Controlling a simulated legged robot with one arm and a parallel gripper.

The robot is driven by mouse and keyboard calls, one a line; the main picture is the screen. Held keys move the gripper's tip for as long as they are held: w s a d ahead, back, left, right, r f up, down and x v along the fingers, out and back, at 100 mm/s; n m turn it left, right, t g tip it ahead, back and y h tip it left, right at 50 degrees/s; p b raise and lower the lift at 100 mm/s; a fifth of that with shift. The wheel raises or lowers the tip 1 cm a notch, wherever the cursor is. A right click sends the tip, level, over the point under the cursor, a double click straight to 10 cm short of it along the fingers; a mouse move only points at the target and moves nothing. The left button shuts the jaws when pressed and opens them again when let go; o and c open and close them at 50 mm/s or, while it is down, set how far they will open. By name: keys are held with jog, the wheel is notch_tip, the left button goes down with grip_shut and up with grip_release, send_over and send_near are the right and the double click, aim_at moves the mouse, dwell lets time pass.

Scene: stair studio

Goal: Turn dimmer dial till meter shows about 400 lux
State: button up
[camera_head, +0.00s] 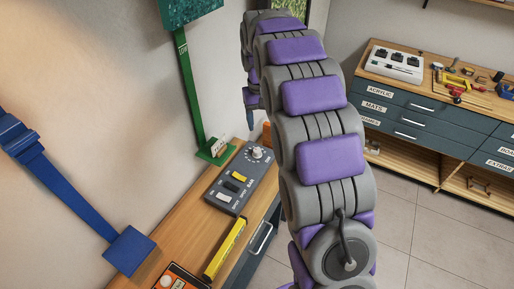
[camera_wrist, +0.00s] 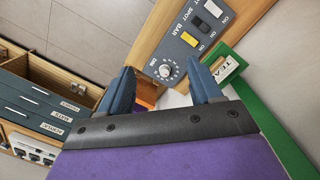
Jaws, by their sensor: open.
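The dimmer dial (camera_head: 257,153) is a pale round knob at the far end of a grey control panel (camera_head: 262,177) on the wooden bench. In the wrist view the dial (camera_wrist: 166,71) has tick marks around it and shows between my fingertips. My gripper (camera_wrist: 162,75) is open, with one blue finger on each side of the dial in that picture; I cannot tell whether either touches it. In the head view a finger hangs above the panel's far end, and my arm hides part of the gripper. An orange device (camera_head: 173,272), possibly the meter, is cut off at the bottom edge; no reading is legible.
The panel also has a yellow switch (camera_head: 238,176), a black switch (camera_head: 231,187) and a white switch (camera_head: 222,197). A yellow bar-shaped tool (camera_head: 225,248) lies nearby. A green stand (camera_head: 192,100) and a blue stand (camera_head: 130,250) rise beside the wall. A drawer workbench (camera_head: 425,110) stands right.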

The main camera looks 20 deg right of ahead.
jog(key=w+d+f, duration=0.2)
jog(key=w+f, duration=0.3)
jog(key=w, duration=0.5)
jog(key=p, duration=0.2)
send_over(257, 150)
notch_tip(257, 150, down, 8)
jog(key=shift+t, duration=0.4)
notch_tip(257, 150, down, 18)
jog(key=b, duration=0.2)
jog(key=shift+w+r+b, duration=0.1)
jog(key=shift+r+b, duration=0.05)
jog(key=shift+b, duration=0.2)
jog(key=shift+c, duration=0.3)
jog(key=c, duration=1)
